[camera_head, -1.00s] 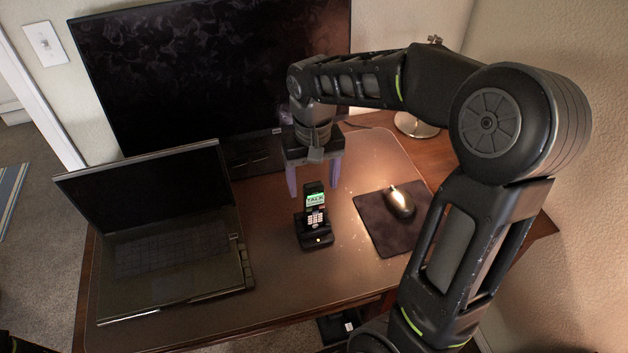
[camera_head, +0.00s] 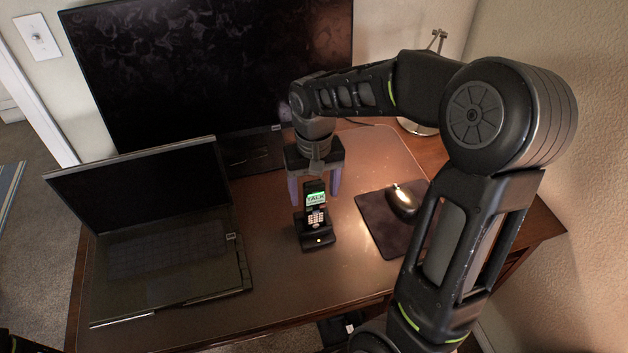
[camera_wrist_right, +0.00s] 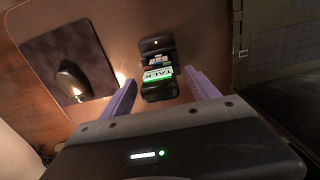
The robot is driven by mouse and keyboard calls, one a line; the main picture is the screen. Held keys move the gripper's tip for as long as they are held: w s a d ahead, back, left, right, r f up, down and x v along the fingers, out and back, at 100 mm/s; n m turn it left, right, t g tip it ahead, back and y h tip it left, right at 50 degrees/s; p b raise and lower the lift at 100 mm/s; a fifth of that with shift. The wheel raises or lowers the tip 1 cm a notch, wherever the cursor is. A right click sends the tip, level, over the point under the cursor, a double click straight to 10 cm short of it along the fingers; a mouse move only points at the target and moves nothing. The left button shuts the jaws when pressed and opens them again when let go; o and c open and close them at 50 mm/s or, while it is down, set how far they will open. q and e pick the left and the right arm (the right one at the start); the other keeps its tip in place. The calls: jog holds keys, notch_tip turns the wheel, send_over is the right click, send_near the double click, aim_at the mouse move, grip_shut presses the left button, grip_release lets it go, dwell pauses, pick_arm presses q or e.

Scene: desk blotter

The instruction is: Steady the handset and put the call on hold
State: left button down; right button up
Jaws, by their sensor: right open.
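The black handset (camera_head: 315,201) stands upright in its dark cradle (camera_head: 319,240) on the desk blotter. Its lit green screen reads TALK, with a light keypad below. My right gripper (camera_head: 313,198) is open, its purple fingers spread on either side of the handset's upper part, a little behind it. In the right wrist view the handset (camera_wrist_right: 158,75) shows between the two open fingers (camera_wrist_right: 163,88), with no clear contact on either side.
An open laptop (camera_head: 165,255) lies left of the handset. A mouse (camera_head: 404,201) sits on a dark mouse pad (camera_head: 375,222) to the right. A large monitor (camera_head: 210,70) stands behind. The blotter in front of the cradle (camera_head: 290,290) is clear.

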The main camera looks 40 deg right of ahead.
aim_at(314, 204)
notch_tip(314, 204, down, 5)
jog(key=shift+r, duration=0.1)
dwell(0.3)
grip_shut()
dwell(0.6)
dwell(1.9)
